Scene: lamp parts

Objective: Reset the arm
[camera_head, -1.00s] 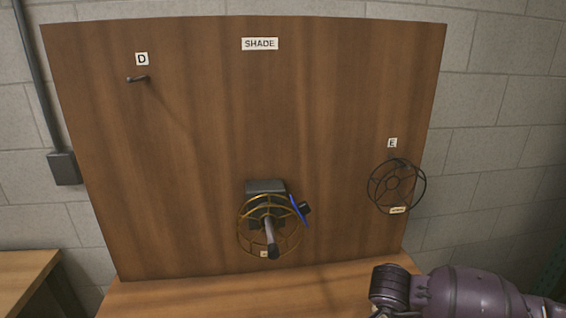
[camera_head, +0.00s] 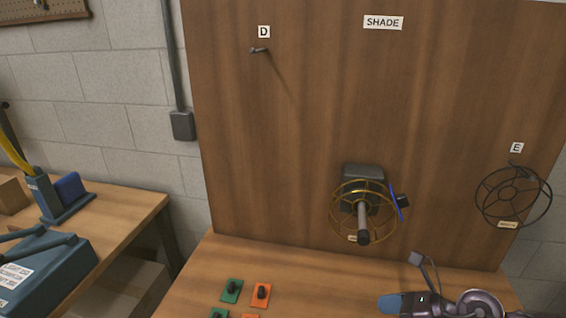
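My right arm enters at the lower right edge. Its gripper (camera_head: 402,285) appears to show a blue-tipped part and a thin grey bent part above it, but its jaw gap is unclear. The gripper is below and apart from the gold wire shade (camera_head: 335,222), which surrounds a grey rod (camera_head: 363,220) with a dark end at the upright board. A grey block (camera_head: 363,171) is behind the shade, and a blue strip (camera_head: 396,198) is at its right. A black wire shade (camera_head: 478,204) hangs under label E. My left gripper is not in view.
The wooden board (camera_head: 300,130) has a bare peg (camera_head: 260,50) under label D and a SHADE label (camera_head: 383,22). Green (camera_head: 231,291) and orange (camera_head: 261,294) plates with black knobs lie on the bench. A blue-grey box (camera_head: 45,265) is on the left table.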

